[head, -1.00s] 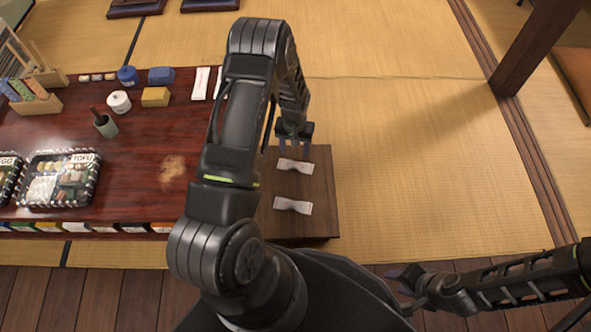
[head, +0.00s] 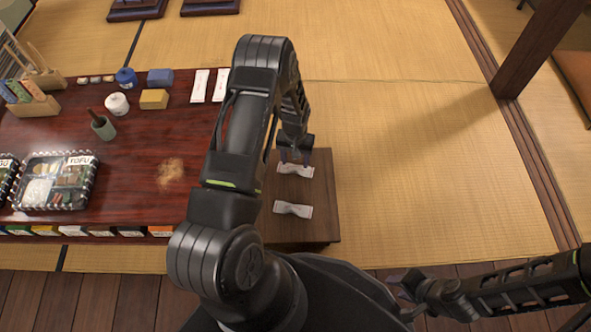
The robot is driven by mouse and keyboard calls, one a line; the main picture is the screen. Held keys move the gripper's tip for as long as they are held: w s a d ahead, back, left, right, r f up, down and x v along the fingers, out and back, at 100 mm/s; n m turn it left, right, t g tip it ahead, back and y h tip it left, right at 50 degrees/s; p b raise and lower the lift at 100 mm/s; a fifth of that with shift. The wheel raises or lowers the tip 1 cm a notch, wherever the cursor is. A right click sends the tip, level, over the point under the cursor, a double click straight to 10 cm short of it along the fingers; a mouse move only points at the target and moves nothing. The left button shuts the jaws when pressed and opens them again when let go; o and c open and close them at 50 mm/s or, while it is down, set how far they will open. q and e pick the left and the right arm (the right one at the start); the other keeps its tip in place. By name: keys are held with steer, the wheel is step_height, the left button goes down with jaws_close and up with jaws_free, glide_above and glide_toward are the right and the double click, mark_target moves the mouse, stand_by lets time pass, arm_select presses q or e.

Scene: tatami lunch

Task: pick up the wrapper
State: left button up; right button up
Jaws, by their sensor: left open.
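Two white twisted wrappers lie on a small dark wooden side table (head: 322,205). The far wrapper (head: 301,171) is partly covered by my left gripper (head: 294,162). The near wrapper (head: 293,209) lies uncovered closer to me. My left gripper is open, pointing down with its fingertips at the far wrapper's upper edge; I cannot tell whether they touch it. My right gripper (head: 402,283) is at the lower right, away from the table, and its jaw state is unclear.
A lacquered table (head: 140,190) at left holds bento boxes (head: 57,181), a yellow box (head: 154,99), cups and white packets (head: 200,86). My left arm passes over its right edge. Open tatami (head: 430,170) lies to the right, with a wooden post (head: 535,50).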

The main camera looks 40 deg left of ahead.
mark_target(295, 166)
arm_select(q)
step_height(295, 166, down, 3)
steer(key=shift+w+f+b, duration=0.1)
steer(key=shift+f+b, duration=0.05)
steer(key=shift+b, duration=0.25)
jaws_close()
stand_by(0.7)
